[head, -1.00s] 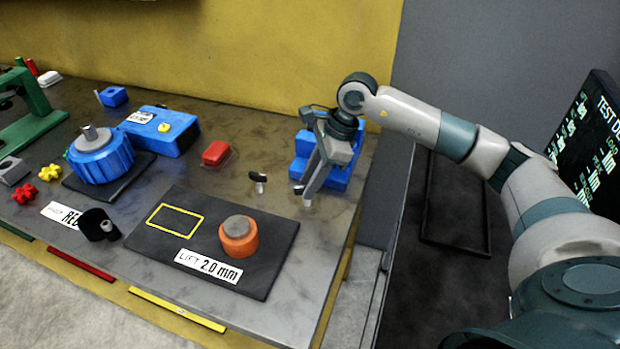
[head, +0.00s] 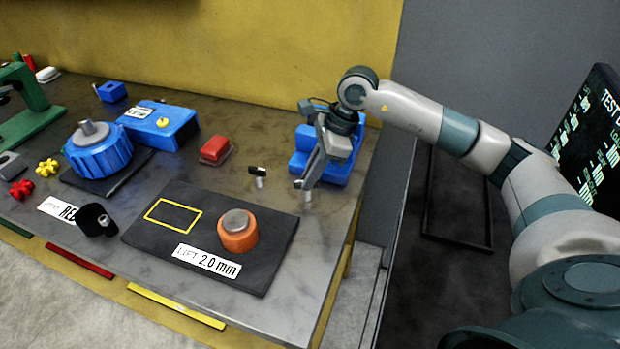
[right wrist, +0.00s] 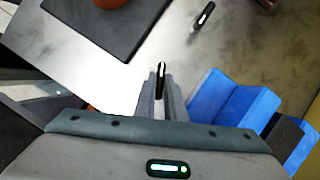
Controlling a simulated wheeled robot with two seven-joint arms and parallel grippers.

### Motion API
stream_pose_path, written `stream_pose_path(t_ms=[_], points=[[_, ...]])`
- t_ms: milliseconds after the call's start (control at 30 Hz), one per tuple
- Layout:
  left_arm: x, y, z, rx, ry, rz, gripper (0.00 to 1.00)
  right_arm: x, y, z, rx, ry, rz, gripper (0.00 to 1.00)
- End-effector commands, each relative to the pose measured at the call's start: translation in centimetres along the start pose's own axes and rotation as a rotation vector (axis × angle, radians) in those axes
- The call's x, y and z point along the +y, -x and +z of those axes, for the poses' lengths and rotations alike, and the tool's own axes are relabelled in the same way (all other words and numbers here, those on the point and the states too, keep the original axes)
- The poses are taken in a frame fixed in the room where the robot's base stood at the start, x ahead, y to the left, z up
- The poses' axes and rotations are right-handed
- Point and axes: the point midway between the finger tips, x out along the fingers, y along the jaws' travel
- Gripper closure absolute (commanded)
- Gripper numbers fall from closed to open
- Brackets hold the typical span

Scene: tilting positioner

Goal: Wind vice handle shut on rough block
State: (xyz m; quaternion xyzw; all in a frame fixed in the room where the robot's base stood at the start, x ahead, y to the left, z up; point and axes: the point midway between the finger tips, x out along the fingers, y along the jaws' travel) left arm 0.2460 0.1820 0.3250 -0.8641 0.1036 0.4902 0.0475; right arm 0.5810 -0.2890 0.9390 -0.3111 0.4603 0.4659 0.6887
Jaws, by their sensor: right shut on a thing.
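The blue vice (head: 341,172) stands at the right end of the bench, partly hidden behind my right gripper. In the right wrist view its blue stepped side (right wrist: 235,105) is to the right of the fingers. My right gripper (head: 304,184) points down at the vice's near left side. It is shut on a small black piece, which looks like the vice handle (right wrist: 161,75), standing between the fingertips. How the handle joins the vice is hidden. I cannot make out the rough block. My left gripper is not in view.
A dark mat (head: 265,275) with an orange round piece (head: 238,238) lies nearer. A red box (head: 215,150) and a blue round fixture (head: 98,155) are left. The bench's right edge is close to the vice.

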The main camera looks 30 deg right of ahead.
Motion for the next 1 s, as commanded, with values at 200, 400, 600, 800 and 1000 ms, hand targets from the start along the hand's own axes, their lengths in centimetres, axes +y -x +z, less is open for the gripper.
stream_pose_path(t_ms=[200, 400, 600, 800, 1000], points=[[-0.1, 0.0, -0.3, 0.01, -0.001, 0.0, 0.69, -0.1, 0.1, 0.0, 0.0, -0.008, -0.004, 1.0], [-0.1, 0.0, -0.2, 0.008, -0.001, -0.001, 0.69, -0.1, 0.1, 0.0, 0.0, -0.008, -0.004, 0.71], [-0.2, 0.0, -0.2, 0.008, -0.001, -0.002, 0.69, -0.1, 0.1, 0.0, 0.0, -0.007, -0.003, 0.71], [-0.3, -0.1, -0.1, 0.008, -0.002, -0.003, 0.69, -0.1, 0.3, 0.0, 0.0, -0.007, -0.004, 0.71], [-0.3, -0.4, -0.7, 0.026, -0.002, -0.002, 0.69, -0.1, 1.7, 0.0, -0.001, -0.007, -0.005, 0.71]])
